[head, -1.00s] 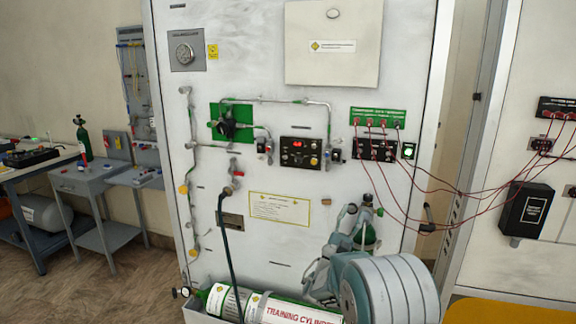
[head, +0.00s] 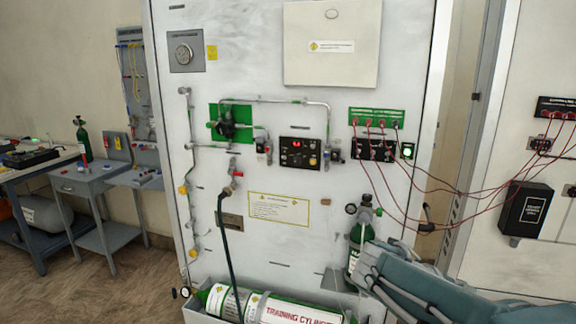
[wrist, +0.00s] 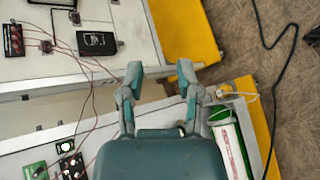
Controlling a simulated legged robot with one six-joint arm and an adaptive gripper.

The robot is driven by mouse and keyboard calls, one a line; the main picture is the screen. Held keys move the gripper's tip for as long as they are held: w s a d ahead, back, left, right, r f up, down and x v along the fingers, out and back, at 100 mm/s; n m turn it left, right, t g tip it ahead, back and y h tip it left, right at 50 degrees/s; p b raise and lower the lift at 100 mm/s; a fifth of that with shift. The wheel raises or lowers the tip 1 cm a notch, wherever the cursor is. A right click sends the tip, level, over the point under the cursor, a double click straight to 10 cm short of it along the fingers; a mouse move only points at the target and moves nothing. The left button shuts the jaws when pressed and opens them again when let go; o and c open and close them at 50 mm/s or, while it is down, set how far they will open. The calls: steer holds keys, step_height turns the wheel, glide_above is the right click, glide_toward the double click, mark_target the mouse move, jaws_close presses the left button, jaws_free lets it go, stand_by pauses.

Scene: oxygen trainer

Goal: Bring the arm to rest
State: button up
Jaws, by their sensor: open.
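My gripper (wrist: 159,77) shows in the wrist view with its two teal and grey fingers spread apart and nothing between them. It is open. In the head view a teal and grey part of my arm (head: 435,282) lies low at the right, running out past the right edge. I cannot make out the fingertips there. My arm overlaps the lower right of the white panel and stands in front of the lower part of a small green cylinder.
The white trainer panel (head: 290,240) fills the middle. Red cables (head: 440,190) span to the right panel, which bears a black box (head: 525,212).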

steer(key=s+a+f+m+t+y, duration=0.2)
steer(key=s+a+m+y, duration=0.1)
steer(key=s+a+y, duration=0.3)
steer(key=s+a+f+m+t+y, duration=0.2)
steer(key=s+a+y, duration=0.3)
steer(key=a, duration=0.3)
steer(key=shift+s+a+f+m+y, duration=0.15)
steer(key=shift+s+f+m+y, duration=0.2)
steer(key=shift+s+m, duration=0.3)
steer(key=shift+w+r, duration=0.1)
